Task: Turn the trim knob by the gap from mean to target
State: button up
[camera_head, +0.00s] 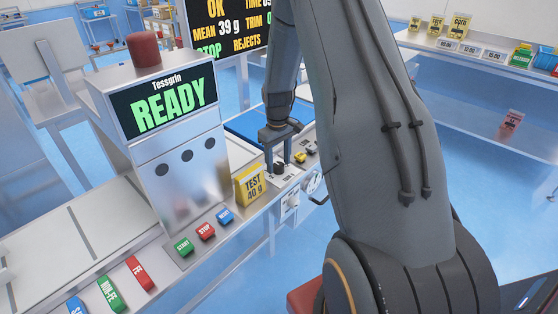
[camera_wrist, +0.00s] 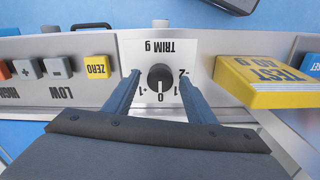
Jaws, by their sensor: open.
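The trim knob (camera_wrist: 160,78) is a round black knob on a grey plate lettered "TRIM g", upside down in the wrist view. Its white mark appears to point at 0; +1 lies to the left and -1 and -2 to the right. My gripper (camera_wrist: 158,75) is open, one finger on each side of the knob, with gaps between. In the head view my gripper (camera_head: 279,162) reaches down over the knob. The overhead screen (camera_head: 230,28) reads OK and MEAN 39 g; its TRIM value is partly hidden by my arm.
A yellow "TEST 40 g" pack (camera_head: 250,184) stands close beside the knob plate. A yellow ZERO button (camera_wrist: 97,68) is on the other side. The machine display (camera_head: 170,99) reads READY. Start, stop and reset buttons (camera_head: 205,231) line the front.

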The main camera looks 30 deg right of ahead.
jog(key=shift+c, duration=0.2)
jog(key=c, duration=1)
jog(key=shift+m, duration=0.3)
jog(key=m+b, duration=0.1)
jog(key=m, duration=0.3)
jog(key=shift+w+m+b, duration=0.1)
jog(key=shift+m+b, duration=0.2)
jog(key=shift+m, duration=1.8)
jog(key=o, duration=1)
